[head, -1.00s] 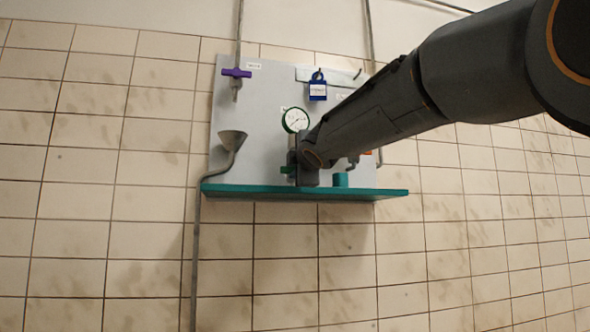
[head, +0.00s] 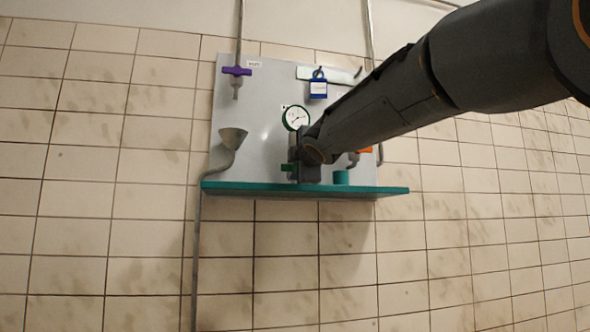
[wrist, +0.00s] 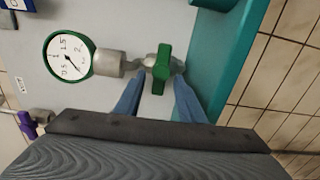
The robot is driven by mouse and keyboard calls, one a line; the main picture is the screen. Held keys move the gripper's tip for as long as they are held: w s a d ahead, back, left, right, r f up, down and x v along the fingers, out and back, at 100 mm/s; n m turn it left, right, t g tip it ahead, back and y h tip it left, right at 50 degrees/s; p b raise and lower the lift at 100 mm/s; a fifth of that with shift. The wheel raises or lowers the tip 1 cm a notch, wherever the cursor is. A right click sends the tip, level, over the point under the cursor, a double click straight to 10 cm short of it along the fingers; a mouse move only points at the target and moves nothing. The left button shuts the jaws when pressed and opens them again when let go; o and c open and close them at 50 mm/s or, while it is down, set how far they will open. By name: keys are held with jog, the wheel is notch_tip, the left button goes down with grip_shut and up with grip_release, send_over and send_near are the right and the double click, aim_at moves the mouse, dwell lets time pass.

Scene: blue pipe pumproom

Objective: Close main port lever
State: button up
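A green lever (wrist: 162,68) sits on a metal valve beside the gauge in the wrist view. It also shows in the head view (head: 287,168), low on the grey panel. My gripper (wrist: 159,82) is open, with its blue fingers on either side of the green lever. A gap shows between lever and fingers; contact cannot be told. In the head view my wrist hides most of the valve and the fingers. A purple lever (head: 237,72) is at the panel's upper left. An orange part (head: 366,150) shows behind my arm. Which one is the main port lever cannot be read.
A green-rimmed gauge (head: 295,118) is just above my wrist. A teal shelf (head: 240,188) runs under the panel, with a teal cup (head: 341,177) on it. A blue padlock (head: 318,90) hangs above. A funnel (head: 232,138) is at the left.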

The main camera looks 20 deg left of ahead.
jog(key=b+v, duration=0.2)
jog(key=v, duration=0.4)
jog(key=shift+s, duration=0.35)
jog(key=shift+d, duration=0.1)
